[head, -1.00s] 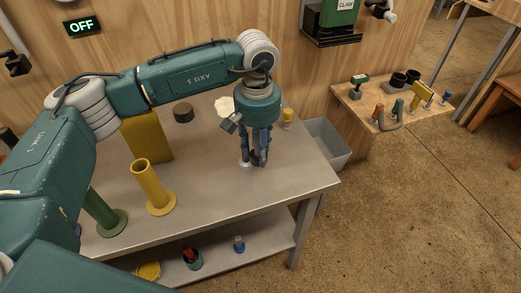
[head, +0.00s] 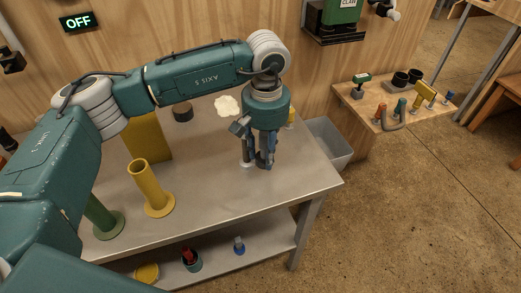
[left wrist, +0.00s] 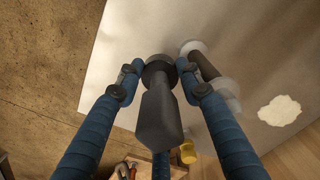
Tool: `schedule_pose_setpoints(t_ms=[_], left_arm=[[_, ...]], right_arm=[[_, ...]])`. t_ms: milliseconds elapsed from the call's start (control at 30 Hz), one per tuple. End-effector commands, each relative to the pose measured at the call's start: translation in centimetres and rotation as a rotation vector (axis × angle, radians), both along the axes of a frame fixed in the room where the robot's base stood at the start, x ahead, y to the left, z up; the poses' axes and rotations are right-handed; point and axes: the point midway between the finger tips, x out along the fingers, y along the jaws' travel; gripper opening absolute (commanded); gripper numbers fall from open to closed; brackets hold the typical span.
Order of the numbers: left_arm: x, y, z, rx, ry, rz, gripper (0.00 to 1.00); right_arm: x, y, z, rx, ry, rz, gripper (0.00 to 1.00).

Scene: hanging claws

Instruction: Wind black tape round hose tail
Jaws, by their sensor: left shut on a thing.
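My left gripper (head: 265,163) has blue fingers and points down over the right part of the grey table. In the left wrist view its fingers (left wrist: 158,80) close around a dark grey piece (left wrist: 159,118) with a round black end (left wrist: 158,69). I cannot tell whether this is the black tape. Right beside it stands a brown post with pale round ends (left wrist: 205,66), possibly the hose tail. Its pale foot shows left of the fingers (head: 247,163) in the head view. I cannot tell whether the held piece touches the post. My right gripper is not in view.
A cream patch (head: 227,106) lies behind the gripper. A grey bin (head: 329,143) stands at the right. The front right tabletop is clear.

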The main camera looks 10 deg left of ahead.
Motion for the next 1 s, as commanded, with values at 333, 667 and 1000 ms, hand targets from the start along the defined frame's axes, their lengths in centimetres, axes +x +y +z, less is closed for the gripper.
schedule_pose_setpoints(t_ms=[333,667,1000], left_arm=[[-0.1,-0.2,0.1,-0.002,0.001,-0.003,0.00],[-0.2,-0.7,2.0,-0.003,0.001,-0.004,0.00],[-0.4,-1.4,4.7,-0.004,0.001,-0.005,0.00]], right_arm=[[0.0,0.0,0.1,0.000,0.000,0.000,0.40],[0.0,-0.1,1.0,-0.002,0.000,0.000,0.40],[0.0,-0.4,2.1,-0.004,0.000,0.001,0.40]])
